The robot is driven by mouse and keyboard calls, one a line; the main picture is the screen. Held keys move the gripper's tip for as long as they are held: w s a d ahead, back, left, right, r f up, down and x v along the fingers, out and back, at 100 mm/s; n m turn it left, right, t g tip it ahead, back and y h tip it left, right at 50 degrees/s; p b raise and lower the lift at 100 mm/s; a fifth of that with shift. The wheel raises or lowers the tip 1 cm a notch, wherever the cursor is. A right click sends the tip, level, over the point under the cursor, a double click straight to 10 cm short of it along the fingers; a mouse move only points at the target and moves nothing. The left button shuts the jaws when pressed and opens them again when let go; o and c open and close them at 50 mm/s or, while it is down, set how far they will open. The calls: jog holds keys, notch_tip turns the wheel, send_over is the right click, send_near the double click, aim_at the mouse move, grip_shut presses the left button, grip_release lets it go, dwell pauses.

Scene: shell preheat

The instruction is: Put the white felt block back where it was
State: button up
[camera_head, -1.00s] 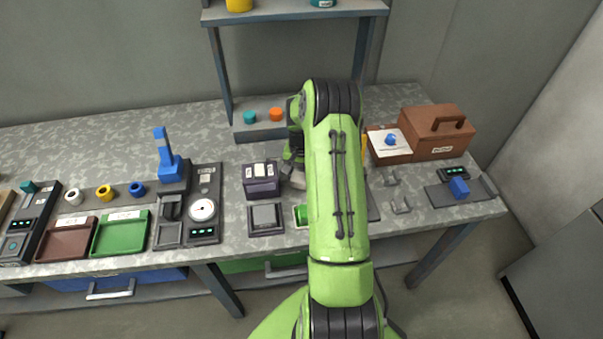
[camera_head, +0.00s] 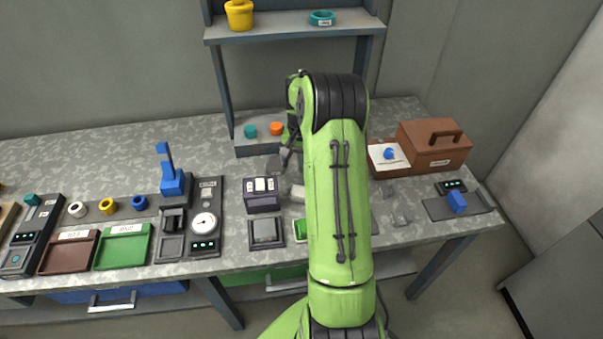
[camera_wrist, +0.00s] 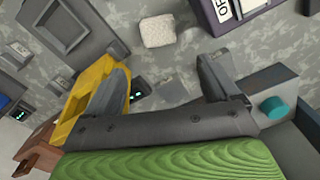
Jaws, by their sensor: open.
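The white felt block (camera_wrist: 157,31) lies on the bench in the wrist view, beyond my fingertips and apart from them. In the head view the white block (camera_head: 298,192) shows just right of the dark purple box, partly hidden by my arm. My gripper (camera_wrist: 163,75) is open, with its fingers spread and nothing between them. In the head view my gripper (camera_head: 285,160) is partly hidden behind my arm, above the bench and farther back than the block.
The purple box (camera_head: 262,195) stands close left of the block. A grey stand with teal and orange caps (camera_head: 277,128) is behind. A yellow object (camera_wrist: 88,95) appears beside my left finger in the wrist view. A brown case (camera_head: 432,148) stands at right.

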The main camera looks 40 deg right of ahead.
jog(key=s+a+r+n+t+h, duration=0.1)
jog(key=s+a+r+n, duration=0.2)
jog(key=a+r, duration=0.6)
jog(key=s+a+r+n+t, duration=0.2)
jog(key=s+a+r+n, duration=0.1)
jog(key=a+r, duration=0.55)
jog(key=s+a+n+t, duration=0.1)
jog(key=s+a+n, duration=0.1)
jog(key=s+a, duration=0.3)
jog(key=s+a+r+n+t+y, duration=0.1)
jog(key=s+a+n, duration=0.2)
jog(key=s, duration=0.7)
jog(key=shift+a+r+t, duration=0.3)
jog(key=shift+a, duration=0.65)
